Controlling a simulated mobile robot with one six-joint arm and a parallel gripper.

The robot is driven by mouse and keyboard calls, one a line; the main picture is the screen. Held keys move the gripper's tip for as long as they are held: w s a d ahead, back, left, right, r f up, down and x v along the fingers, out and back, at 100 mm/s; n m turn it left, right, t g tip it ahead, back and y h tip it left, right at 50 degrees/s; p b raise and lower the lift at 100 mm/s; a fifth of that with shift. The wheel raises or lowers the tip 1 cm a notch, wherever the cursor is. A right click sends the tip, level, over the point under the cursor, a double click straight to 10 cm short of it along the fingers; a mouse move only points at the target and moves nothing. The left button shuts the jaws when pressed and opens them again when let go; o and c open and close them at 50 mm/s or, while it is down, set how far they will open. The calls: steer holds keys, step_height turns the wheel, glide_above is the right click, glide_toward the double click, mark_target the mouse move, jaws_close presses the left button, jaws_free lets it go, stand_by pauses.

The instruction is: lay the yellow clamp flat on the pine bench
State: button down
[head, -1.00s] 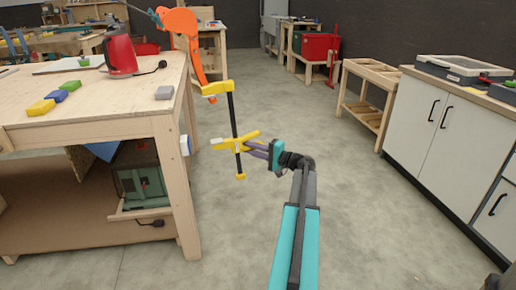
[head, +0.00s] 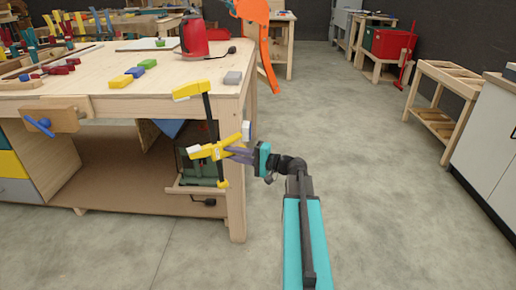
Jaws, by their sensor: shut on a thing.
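The yellow clamp (head: 206,119) has yellow jaws and a black bar. It hangs upright, slightly tilted, in front of the right end of the pine bench (head: 178,89). My gripper (head: 228,153) is shut on the clamp's lower yellow part and holds it in the air, below the level of the bench top. The clamp's upper jaw overlaps the bench's front edge in the picture; I cannot tell how far apart they are. The bench top has a bare stretch near its front edge.

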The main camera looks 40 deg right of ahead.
steer(key=s+a+r+n+g+y+p, duration=0.1)
steer(key=s+a+n+g+y, duration=0.15)
steer(key=a, duration=1.15)
steer(key=s+a+r+n+g+y, duration=0.1)
steer(key=a+n+g+y, duration=0.15)
steer(key=a, duration=1.25)
step_height(320, 180, up, 15)
steer(key=p, duration=2.2)
steer(key=shift+w+d+f, duration=0.15)
steer(key=shift+w+d, duration=0.1)
